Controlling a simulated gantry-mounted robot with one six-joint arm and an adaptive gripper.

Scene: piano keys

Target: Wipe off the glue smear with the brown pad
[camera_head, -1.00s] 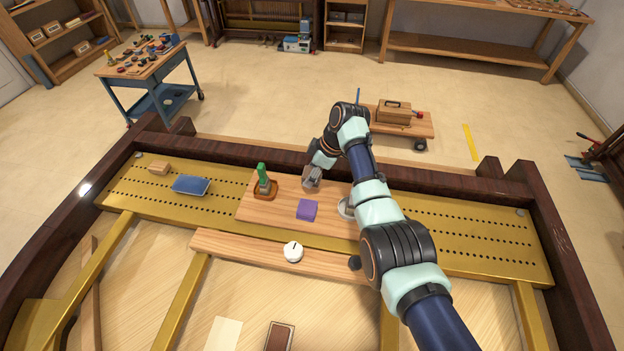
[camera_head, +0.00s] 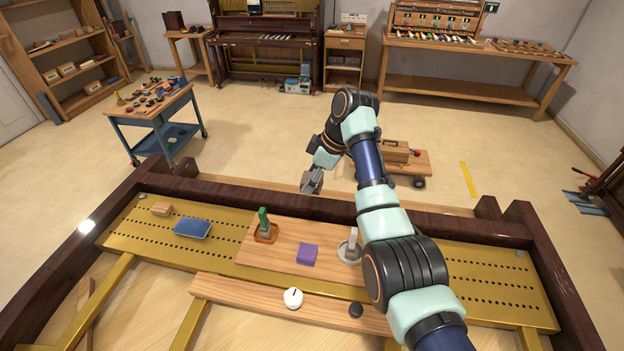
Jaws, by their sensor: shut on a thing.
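My gripper (camera_head: 312,181) is in the air at the rear rail of the piano frame, above and behind the wooden board. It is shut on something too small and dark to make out. I cannot pick out a brown pad for certain in this view. I cannot make out a glue smear either. The wooden board (camera_head: 280,242) carries a purple block (camera_head: 306,254), a brown tray with a green-handled tool (camera_head: 264,224), and a round metal dish with a grey upright piece (camera_head: 350,246) beside my arm.
A blue pad (camera_head: 193,228) and a small wooden block (camera_head: 161,209) lie on the gold plate (camera_head: 120,232) at left. A white knob (camera_head: 293,298) and black knob (camera_head: 356,310) sit on the front wooden strip (camera_head: 240,292). The dark rear rail (camera_head: 410,214) is a raised edge.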

